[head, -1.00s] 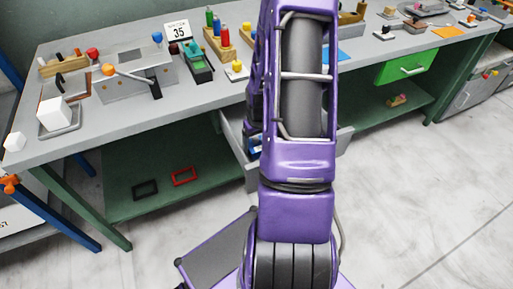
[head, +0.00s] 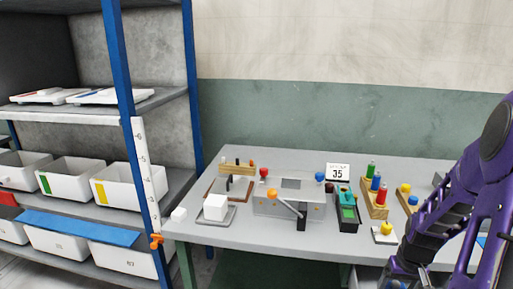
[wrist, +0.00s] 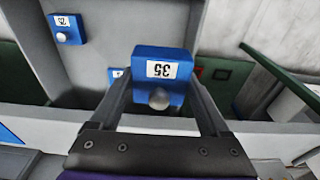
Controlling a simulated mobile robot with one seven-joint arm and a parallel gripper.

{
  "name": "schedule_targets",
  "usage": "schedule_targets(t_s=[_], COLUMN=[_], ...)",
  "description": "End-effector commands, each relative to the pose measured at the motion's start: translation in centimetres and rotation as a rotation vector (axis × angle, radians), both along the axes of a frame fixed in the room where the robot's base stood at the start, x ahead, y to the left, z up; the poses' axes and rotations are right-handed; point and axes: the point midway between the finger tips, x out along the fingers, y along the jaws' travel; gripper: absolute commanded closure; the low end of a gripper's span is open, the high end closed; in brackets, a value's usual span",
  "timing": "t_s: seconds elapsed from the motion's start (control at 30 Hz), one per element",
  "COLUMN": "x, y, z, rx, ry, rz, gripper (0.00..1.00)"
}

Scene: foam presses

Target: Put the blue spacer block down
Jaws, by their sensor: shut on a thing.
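In the wrist view, my gripper (wrist: 160,88) is shut on a blue spacer block (wrist: 161,59). The block has a white label reading 35 and a round grey knob facing the camera. Another blue block (wrist: 66,29), labelled 25, rests on a grey surface at upper left. A third blue block (wrist: 113,82) is mostly hidden behind the left finger. I cannot tell whether the held block touches anything below.
A grey fixture (head: 290,205) with an orange-knobbed lever, a white cube (head: 215,206) and peg racks (head: 375,198) occupy the bench. A shelf with white bins (head: 70,178) stands left. A pale wall edge (wrist: 60,122) crosses below the held block in the wrist view.

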Motion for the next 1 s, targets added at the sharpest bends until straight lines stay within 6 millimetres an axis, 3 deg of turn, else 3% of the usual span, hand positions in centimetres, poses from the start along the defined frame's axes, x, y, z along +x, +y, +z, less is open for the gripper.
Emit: schedule_targets(t_s=[0.03,0.07,0.1,0.27,0.47,0.7,0.83,1.0], x=[0.1,0.2,0.6,2.0,4.0,5.5,5.6,5.6], y=[-0.1,0.1,1.1,4.0,9.6,18.2,21.4,23.5], z=[1.7,1.8,0.9,0.3,-0.8,-2.2,-2.6,-2.8], rx=[-0.004,-0.002,0.000,-0.001,0.000,-0.001,-0.001,-0.001], ry=[-0.004,-0.004,-0.001,-0.001,0.001,0.001,-0.001,-0.003], rz=[0.000,0.004,0.017,0.046,0.106,0.189,0.218,0.236], gripper=[1.00,1.00,1.00,1.00,1.00,1.00,1.00,1.00])
